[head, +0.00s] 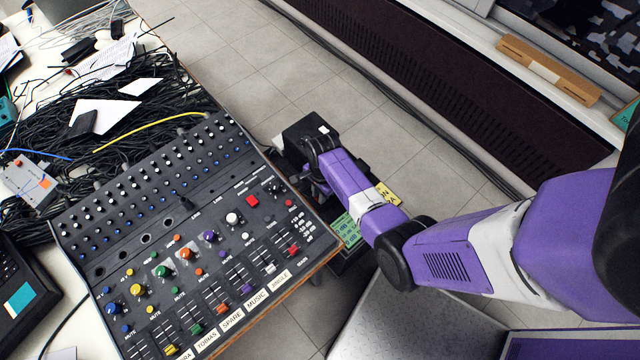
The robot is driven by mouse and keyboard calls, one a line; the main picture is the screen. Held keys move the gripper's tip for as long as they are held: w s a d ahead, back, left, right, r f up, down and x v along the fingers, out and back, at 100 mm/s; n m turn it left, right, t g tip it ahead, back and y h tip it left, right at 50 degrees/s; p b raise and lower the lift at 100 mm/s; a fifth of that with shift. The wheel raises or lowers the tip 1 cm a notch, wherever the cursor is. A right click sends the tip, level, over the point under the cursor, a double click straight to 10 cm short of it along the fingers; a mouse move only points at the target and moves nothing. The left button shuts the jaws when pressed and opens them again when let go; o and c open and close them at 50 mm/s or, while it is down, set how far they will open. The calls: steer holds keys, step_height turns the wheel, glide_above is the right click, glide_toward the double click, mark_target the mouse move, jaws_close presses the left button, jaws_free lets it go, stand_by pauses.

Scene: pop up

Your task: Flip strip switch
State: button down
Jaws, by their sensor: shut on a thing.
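My purple and white arm reaches in from the right and bends down past the right edge of the mixing console (180,240). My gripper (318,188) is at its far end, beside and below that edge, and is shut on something. The fingers and what they hold are mostly hidden by the arm and the console. A dark box-shaped part (305,135) shows at the end of the arm. I cannot make out a strip switch. The console carries several rows of knobs, coloured buttons and faders, with a red button (252,201) near its right side.
A tangle of black cables (120,130) with loose papers covers the table behind the console. A dark case with a green label (346,230) lies below the console's right edge. Grey floor tiles (400,130) lie open towards the dark wall grille (450,80).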

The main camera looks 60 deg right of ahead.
steer(key=c, duration=1.3)
jaws_free()
steer(key=shift+s+d+r+p, duration=0.1)
steer(key=shift+d+r+p, duration=0.1)
steer(key=shift+r, duration=1.75)
steer(key=shift+d+r+p, duration=0.1)
steer(key=shift+r+p, duration=0.05)
steer(key=shift+r, duration=1.8)
